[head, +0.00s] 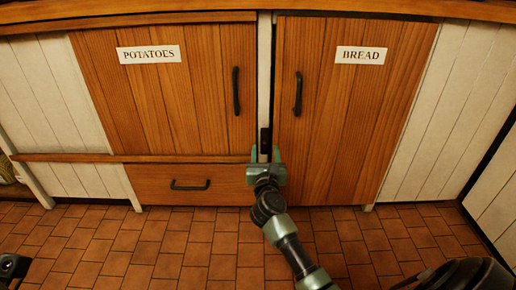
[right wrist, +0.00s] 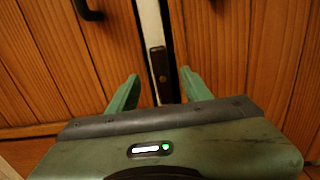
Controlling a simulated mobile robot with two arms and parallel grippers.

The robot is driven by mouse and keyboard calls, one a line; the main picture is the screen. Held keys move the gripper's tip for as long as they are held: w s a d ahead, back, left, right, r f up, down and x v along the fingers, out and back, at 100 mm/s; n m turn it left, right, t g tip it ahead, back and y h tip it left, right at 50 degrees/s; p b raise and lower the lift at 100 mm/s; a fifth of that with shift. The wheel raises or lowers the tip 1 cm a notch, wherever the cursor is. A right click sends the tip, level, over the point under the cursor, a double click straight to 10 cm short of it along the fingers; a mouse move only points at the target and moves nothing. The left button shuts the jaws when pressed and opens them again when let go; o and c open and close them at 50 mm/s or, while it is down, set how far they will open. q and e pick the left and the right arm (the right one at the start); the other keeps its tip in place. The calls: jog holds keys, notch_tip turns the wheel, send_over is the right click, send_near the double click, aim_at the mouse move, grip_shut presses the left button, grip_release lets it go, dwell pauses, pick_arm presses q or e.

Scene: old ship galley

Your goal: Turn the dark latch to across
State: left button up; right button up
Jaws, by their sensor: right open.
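The dark latch (head: 264,139) is a small upright bar on the pale post between the two cupboard doors. In the right wrist view the latch (right wrist: 159,66) stands lengthwise along the post, near the right door's edge. My right gripper (head: 265,153) is at the lower part of the latch, its green fingers apart. In the right wrist view the open fingers (right wrist: 160,76) are on either side of the latch, with a gap to each side. The latch's lower end is partly hidden in the head view.
The potatoes door (head: 165,90) is left of the post and the bread door (head: 345,110) right; both look closed, with dark handles. A drawer (head: 190,184) is below the left door. The tiled floor (head: 170,240) in front is clear.

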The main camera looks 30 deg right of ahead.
aim_at(265, 137)
jog(key=b+x, duration=0.2)
jog(key=x, duration=0.3)
jog(key=shift+w+d+f, duration=0.1)
jog(key=shift+w, duration=0.1)
jog(key=shift+w+d, duration=0.25)
jog(key=shift+w, duration=0.2)
jog(key=shift+c, duration=0.3)
grip_shut()
